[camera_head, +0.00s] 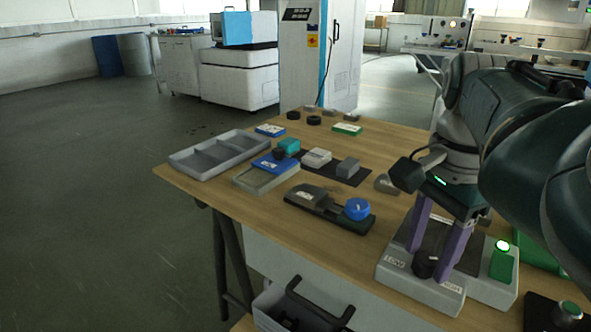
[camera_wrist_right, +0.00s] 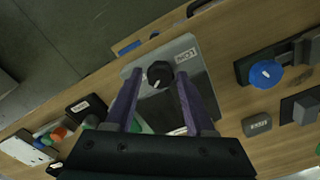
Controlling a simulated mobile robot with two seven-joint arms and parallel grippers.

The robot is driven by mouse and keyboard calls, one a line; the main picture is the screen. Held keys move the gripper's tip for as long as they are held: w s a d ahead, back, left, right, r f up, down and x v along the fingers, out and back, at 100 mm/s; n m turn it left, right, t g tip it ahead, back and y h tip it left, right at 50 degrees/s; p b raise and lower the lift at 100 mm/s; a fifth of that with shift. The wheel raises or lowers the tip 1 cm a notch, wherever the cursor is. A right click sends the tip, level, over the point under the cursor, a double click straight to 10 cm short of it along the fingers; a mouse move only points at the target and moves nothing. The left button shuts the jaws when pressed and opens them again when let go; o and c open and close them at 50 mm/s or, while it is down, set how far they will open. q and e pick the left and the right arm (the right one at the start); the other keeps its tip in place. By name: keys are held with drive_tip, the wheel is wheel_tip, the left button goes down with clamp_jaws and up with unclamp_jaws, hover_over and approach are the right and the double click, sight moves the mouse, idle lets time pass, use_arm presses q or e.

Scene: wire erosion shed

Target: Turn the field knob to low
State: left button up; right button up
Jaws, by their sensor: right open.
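The field knob (camera_head: 425,264) is black and round, on the front of a grey box (camera_head: 391,274) with a dark plate on top. In the head view, one label is left of the knob and another is right of it. My right gripper (camera_head: 428,262) is open and points down, with one purple finger on each side of the knob. In the right wrist view, the knob (camera_wrist_right: 160,73) sits between the fingertips of the gripper (camera_wrist_right: 160,76). A LOW label (camera_wrist_right: 187,55) is beside it. A pale mark shows on the knob. Whether the fingers touch it is unclear. My left gripper is out of view.
A lit green button (camera_head: 502,258) is right of the knob. A blue knob (camera_head: 357,208) on a dark base stands behind to the left. A grey tray (camera_head: 205,158) lies at the table's far left. The wooden table's front edge is close to the box.

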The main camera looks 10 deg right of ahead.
drive_tip(key=shift+f, duration=0.15)
drive_tip(key=shift+c, duration=0.3)
clamp_jaws()
